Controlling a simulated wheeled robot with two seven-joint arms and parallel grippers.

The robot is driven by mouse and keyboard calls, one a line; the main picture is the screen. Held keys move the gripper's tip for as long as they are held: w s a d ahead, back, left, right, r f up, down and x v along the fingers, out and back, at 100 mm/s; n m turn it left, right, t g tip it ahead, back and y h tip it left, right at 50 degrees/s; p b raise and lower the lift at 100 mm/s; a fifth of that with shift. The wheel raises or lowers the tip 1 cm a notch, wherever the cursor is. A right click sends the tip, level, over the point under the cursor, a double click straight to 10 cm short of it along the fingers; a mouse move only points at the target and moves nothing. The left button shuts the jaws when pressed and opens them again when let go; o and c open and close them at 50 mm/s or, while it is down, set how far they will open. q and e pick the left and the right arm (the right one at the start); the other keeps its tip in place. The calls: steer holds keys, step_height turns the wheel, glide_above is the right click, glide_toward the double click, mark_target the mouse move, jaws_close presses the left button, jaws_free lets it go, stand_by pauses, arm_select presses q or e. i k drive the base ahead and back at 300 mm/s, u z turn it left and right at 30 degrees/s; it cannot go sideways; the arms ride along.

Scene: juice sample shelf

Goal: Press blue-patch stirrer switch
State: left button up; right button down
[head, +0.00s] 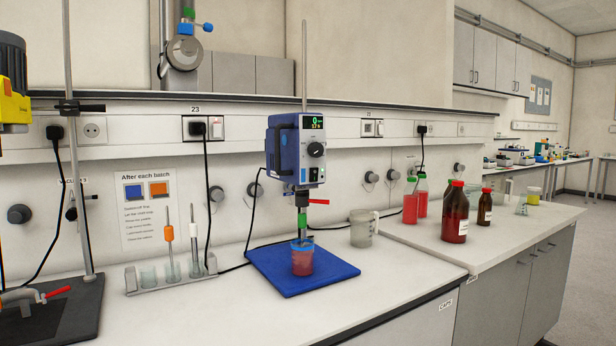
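The blue stirrer (283,150) hangs on a thin upright rod above a blue mat (270,262). Its grey front has a small lit display (313,123) that appears to read 0 on top, and a black round knob (316,150). A shaft with a green section (303,225) runs down into a cup of red liquid (302,260) on the mat. Neither of my grippers is in view.
A rack with glasses and probes (170,280) stands left of the mat. A clear jug (363,229) and red and brown bottles (455,215) are right. A yellow-black device (14,85) and stand are at far left. The front bench (225,315) is clear.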

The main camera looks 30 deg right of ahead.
mark_target(313, 172)
steer(key=u, duration=1.9)
steer(key=k, duration=1.05)
steer(key=z, duration=1.8)
steer(key=i, duration=0.35)
steer(key=z, duration=0.1)
